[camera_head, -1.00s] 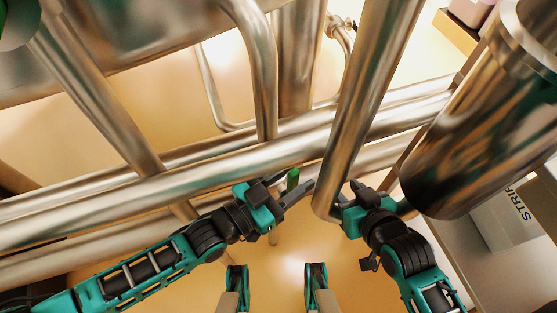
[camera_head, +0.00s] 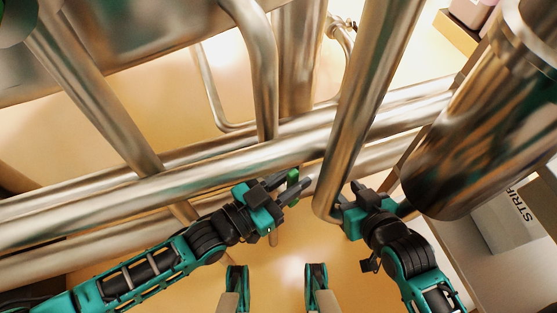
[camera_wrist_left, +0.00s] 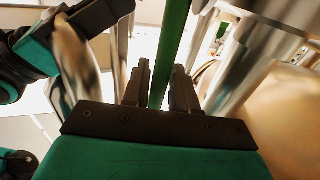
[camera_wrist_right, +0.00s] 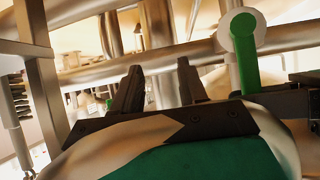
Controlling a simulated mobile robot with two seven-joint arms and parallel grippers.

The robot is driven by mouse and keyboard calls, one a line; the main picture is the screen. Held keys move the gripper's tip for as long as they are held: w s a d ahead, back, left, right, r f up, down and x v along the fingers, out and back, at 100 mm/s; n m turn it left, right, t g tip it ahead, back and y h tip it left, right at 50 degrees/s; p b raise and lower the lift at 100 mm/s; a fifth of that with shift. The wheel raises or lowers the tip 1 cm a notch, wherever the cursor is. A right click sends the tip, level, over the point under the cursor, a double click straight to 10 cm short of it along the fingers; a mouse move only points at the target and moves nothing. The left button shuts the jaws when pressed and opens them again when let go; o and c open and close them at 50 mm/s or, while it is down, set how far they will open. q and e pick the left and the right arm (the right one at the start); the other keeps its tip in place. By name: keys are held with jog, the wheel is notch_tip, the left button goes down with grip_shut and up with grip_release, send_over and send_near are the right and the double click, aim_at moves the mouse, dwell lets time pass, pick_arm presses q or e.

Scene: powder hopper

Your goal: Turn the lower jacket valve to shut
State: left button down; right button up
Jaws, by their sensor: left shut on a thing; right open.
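The valve's green lever (camera_head: 293,176) shows at my left gripper, in front of the steel pipes. My left gripper (camera_head: 290,188) is shut on this lever. In the left wrist view the green lever (camera_wrist_left: 172,50) runs up between the two dark fingers (camera_wrist_left: 160,88). My right gripper (camera_head: 356,190) is open and empty, beside the lower end of a steep steel pipe. In the right wrist view a green lever (camera_wrist_right: 244,68) hangs down from a pale round hub, right of the open fingers (camera_wrist_right: 160,88). The valve's body is mostly hidden in the head view.
Long steel pipes (camera_head: 120,205) cross the view behind my grippers. A steep pipe (camera_head: 365,90) comes down between my two grippers. A big steel cylinder (camera_head: 465,140) stands at the right, close to my right arm. Open floor shows below the grippers.

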aim_at(287, 185)
pick_arm(q)
jog(key=h+b, duration=0.1)
jog(key=b, duration=0.1)
jog(key=s+a+f+t+h+b, duration=0.1)
jog(key=b, duration=0.1)
jog(key=a+t+h+b, duration=0.1)
jog(key=b, duration=0.1)
jog(key=shift+s+a+f+b, duration=0.2)
jog(key=shift+s+a+b, duration=0.05)
jog(key=shift+s+b, duration=0.1)
jog(key=shift+s+a+f+t+h+b, duration=0.15)
jog(key=shift+s+a+t+h+b, duration=0.25)
jog(key=shift+b, duration=0.55)
jog(key=shift+s+a+t+h+b, duration=0.15)
jog(key=shift+a+t+h+b, duration=0.15)
jog(key=shift+t+h+b, duration=0.35)
jog(key=shift+s+a+b, duration=0.1)
jog(key=shift+b, duration=0.3)
jog(key=shift+h, duration=0.25)
pick_arm(e)
notch_tip(287, 185, down, 8)
jog(key=a, duration=0.2)
jog(key=shift+w+r+y, duration=0.15)
jog(key=shift+w+y, duration=0.25)
jog(key=shift+d, duration=0.1)
